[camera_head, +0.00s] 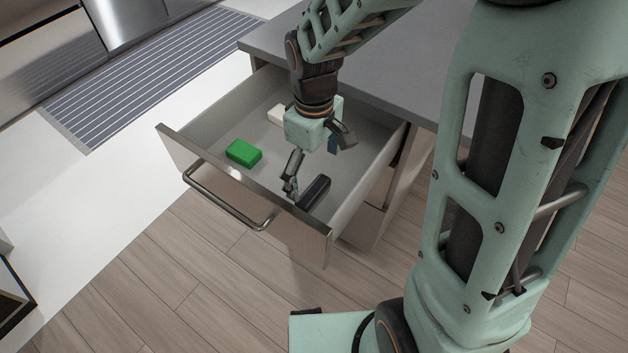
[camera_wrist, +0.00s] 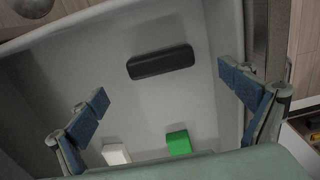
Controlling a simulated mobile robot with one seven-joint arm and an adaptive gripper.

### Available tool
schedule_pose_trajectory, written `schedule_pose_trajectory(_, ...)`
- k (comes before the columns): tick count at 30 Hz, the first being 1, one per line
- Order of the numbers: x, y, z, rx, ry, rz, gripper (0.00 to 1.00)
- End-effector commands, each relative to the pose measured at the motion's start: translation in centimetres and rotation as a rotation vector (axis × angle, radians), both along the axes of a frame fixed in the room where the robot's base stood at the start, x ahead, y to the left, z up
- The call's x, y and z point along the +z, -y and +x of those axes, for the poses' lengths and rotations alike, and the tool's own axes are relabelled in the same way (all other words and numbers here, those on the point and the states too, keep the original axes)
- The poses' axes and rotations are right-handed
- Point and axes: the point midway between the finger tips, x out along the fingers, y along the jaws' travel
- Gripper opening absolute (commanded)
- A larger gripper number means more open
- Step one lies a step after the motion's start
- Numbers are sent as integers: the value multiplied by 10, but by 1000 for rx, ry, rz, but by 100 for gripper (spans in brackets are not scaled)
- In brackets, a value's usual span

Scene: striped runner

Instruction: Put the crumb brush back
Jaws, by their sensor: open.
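A dark, rounded, elongated object (camera_head: 314,192) lies in the open drawer (camera_head: 362,178), near its front right corner; it may be the crumb brush, but no bristles show. It also shows in the wrist view (camera_wrist: 160,62), flat on the drawer floor, across the upper middle. My gripper (camera_head: 312,166) is inside the drawer's outline, over its right half. In the wrist view my gripper (camera_wrist: 163,88) has its fingers wide apart with nothing between the pads. The dark object lies beyond the fingertips, within the gap between them, and appears untouched.
A green block (camera_head: 243,152) and a white block (camera_head: 276,115) lie in the drawer, apart from the dark object. The drawer front has a bar handle (camera_head: 228,205). A grey countertop (camera_head: 385,75) is behind. A striped runner (camera_head: 160,75) lies on the floor at upper left.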

Motion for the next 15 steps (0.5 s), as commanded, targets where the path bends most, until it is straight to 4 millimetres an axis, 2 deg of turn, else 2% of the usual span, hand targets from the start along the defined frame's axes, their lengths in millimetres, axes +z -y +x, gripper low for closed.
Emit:
schedule_pose_trajectory(1,13,0,1,0,3,1,97)
schedule_pose_trajectory(6,36,0,0,0,1,0,97)
schedule_pose_trajectory(15,43,0,0,0,-1,0,97)
